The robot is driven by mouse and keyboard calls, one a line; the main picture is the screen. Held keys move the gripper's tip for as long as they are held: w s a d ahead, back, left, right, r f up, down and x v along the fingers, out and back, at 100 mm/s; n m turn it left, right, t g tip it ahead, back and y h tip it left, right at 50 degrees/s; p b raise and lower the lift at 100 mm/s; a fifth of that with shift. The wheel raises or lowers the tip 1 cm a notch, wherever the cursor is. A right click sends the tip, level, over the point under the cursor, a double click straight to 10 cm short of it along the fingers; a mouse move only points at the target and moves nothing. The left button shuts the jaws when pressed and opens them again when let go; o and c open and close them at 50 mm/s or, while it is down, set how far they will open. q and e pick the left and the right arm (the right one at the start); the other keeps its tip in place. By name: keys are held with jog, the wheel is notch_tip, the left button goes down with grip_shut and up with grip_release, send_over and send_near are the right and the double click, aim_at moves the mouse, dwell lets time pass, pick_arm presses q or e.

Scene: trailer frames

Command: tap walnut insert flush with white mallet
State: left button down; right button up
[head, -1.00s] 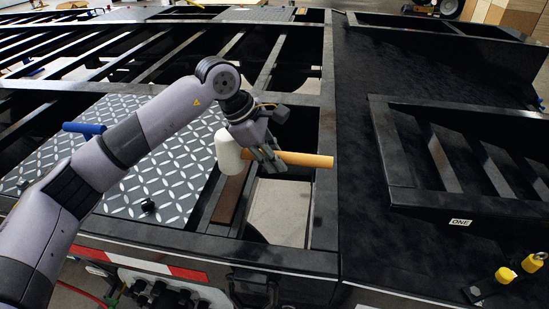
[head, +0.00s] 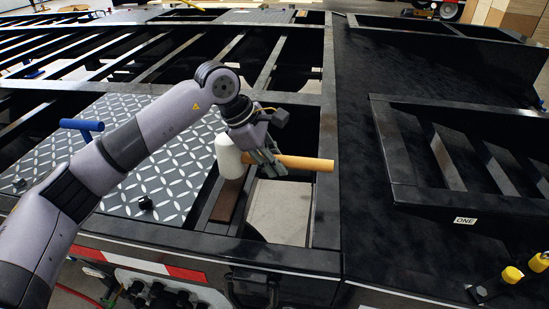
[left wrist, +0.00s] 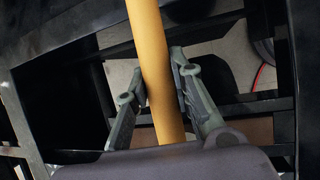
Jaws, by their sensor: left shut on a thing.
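The mallet has a white head (head: 229,156) and a wooden handle (head: 305,163). My left gripper (head: 268,163) is shut on the handle close to the head. In the left wrist view the yellowish handle (left wrist: 156,60) runs between the two fingers (left wrist: 160,88). The walnut insert (head: 227,201) is a brown strip in the frame beside the tread plate. The mallet head is above its far end and hides part of it. I cannot tell whether the head touches it. My right gripper is not in view.
A diamond tread plate (head: 185,185) lies left of the insert, with a blue-handled tool (head: 82,127) on it. An open bay (head: 280,205) lies to the right. A black slatted ramp frame (head: 465,165) lies on the dark deck further right.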

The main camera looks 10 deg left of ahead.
pick_arm(q)
notch_tip(320, 180, down, 2)
jog(key=shift+w+f+b, duration=0.1)
jog(key=shift+b, duration=0.2)
notch_tip(320, 180, up, 3)
jog(key=shift+r+p, duration=0.1)
jog(key=shift+p, duration=0.75)
jog(key=shift+r, duration=0.35)
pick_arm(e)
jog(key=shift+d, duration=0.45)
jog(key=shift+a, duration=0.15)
